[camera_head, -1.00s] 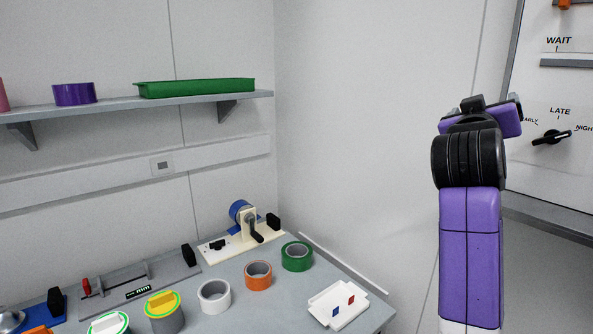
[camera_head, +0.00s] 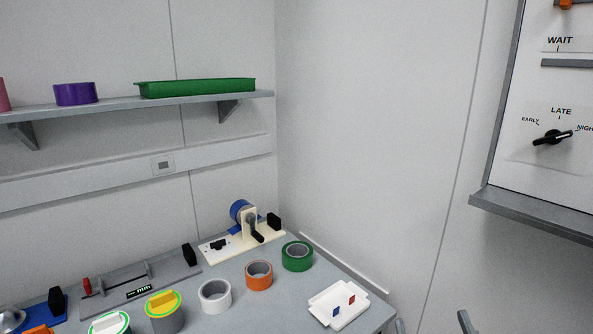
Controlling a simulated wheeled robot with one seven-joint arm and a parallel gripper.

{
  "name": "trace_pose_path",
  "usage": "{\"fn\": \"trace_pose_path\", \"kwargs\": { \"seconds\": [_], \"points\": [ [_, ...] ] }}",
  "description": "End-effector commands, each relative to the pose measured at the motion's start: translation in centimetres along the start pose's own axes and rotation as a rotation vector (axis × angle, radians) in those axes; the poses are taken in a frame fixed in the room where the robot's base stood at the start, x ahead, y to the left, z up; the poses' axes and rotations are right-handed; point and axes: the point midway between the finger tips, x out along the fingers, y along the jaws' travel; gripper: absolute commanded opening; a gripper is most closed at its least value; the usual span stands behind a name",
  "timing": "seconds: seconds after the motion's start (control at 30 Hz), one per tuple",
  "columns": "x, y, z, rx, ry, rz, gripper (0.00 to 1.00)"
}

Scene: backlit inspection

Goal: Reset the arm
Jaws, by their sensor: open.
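The task names only my arm. Two slim grey fingertips of my gripper (camera_head: 433,322) show at the bottom edge of the head view, right of the table's corner. They stand well apart with nothing between them, so the gripper is open and empty. The rest of the gripper and my arm are below the picture and hidden.
The grey table (camera_head: 236,318) holds tape rolls, a white tray (camera_head: 338,306) and a crank fixture (camera_head: 243,236). A shelf (camera_head: 120,104) carries a green tray (camera_head: 196,88). A dial panel (camera_head: 552,137) hangs at right. The wall between is clear.

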Motion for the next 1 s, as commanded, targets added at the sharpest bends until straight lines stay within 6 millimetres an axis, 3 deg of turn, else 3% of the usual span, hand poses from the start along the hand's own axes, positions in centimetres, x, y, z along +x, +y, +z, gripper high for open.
{"fn": "trace_pose_path", "kwargs": {
  "seconds": [0.1, 0.5, 0.8, 1.0],
  "points": [
    [-4.9, -0.7, 1.1, 0.049, -0.022, -0.029, 0.8],
    [-19.4, -1.0, 1.6, 0.198, -0.145, -0.074, 0.8],
    [-29.2, -0.7, 2.2, 0.251, -0.357, -0.091, 0.8],
    [-34.0, -0.8, 3.2, 0.248, -0.486, -0.107, 0.8]
  ]
}}
